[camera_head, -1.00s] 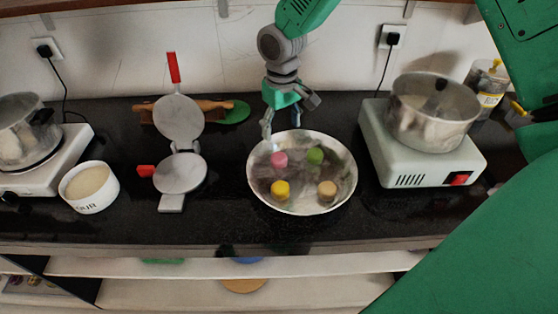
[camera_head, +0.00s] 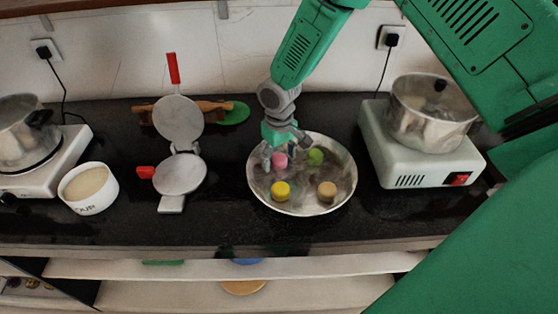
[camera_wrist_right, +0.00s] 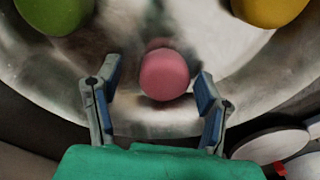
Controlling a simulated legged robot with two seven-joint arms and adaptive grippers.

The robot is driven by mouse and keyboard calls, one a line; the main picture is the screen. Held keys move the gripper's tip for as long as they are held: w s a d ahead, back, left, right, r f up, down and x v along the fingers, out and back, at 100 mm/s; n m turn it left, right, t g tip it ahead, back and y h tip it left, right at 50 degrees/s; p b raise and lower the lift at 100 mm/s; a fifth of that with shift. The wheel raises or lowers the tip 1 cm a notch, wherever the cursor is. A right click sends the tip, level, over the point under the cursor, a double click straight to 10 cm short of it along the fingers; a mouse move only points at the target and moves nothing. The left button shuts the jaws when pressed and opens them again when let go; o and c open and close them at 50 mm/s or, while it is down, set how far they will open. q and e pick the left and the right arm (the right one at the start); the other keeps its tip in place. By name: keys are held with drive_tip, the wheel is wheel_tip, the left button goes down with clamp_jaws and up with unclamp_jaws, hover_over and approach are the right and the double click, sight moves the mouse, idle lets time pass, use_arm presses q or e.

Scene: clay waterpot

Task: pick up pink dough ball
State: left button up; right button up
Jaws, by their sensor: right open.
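The pink dough ball (camera_head: 279,160) lies in the metal bowl (camera_head: 318,206), at its upper left. In the right wrist view the pink dough ball (camera_wrist_right: 164,75) sits just beyond and between the two fingertips. My right gripper (camera_head: 284,151) is over the back left of the bowl, at the pink ball. In the wrist view the right gripper (camera_wrist_right: 158,90) is open, with a finger on each side and gaps to the ball. The left gripper does not show.
The bowl also holds a green ball (camera_head: 315,157), a yellow ball (camera_head: 281,191) and a tan ball (camera_head: 327,191). A press (camera_head: 180,174) and a flour bowl (camera_head: 89,202) stand left. A stove (camera_head: 405,165) with a pot (camera_head: 425,125) stands right.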

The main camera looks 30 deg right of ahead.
sight(278, 163)
drive_tip(key=shift+a, duration=0.3)
drive_tip(key=c, duration=1.2)
drive_tip(key=shift+d+r, duration=0.1)
drive_tip(key=shift+r, duration=0.25)
wheel_tip(278, 163, up, 10)
drive_tip(key=shift+f, duration=0.25)
